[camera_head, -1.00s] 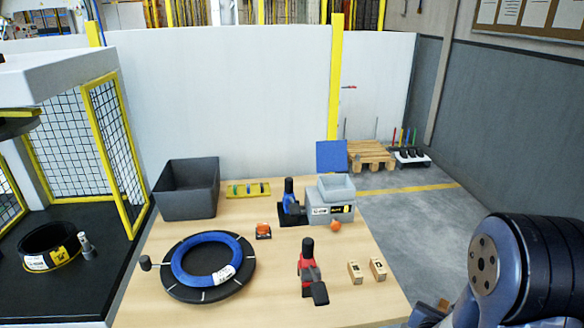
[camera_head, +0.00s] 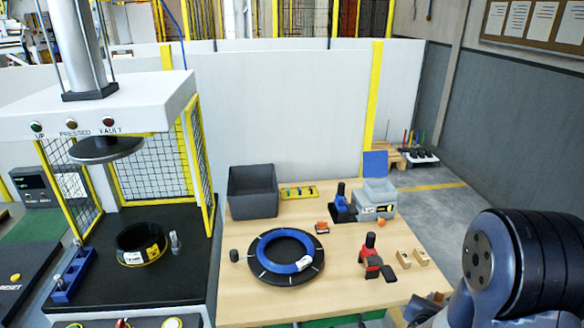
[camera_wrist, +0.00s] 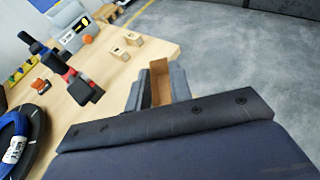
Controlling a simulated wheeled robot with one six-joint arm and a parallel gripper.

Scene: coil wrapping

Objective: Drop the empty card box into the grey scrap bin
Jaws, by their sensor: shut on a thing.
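In the wrist view my gripper (camera_wrist: 158,88) is shut on a small brown card box (camera_wrist: 160,72), which stands between the two grey fingers. Its upper part shows; its lower part is hidden by my wrist. In the head view my arm is at the lower right, and the box cannot be made out clearly there. A dark grey open bin (camera_head: 252,196) stands at the back left of the wooden table, far to the left of my arm. Its floor is hidden.
A press (camera_head: 105,140) with a yellow-framed mesh guard stands left.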

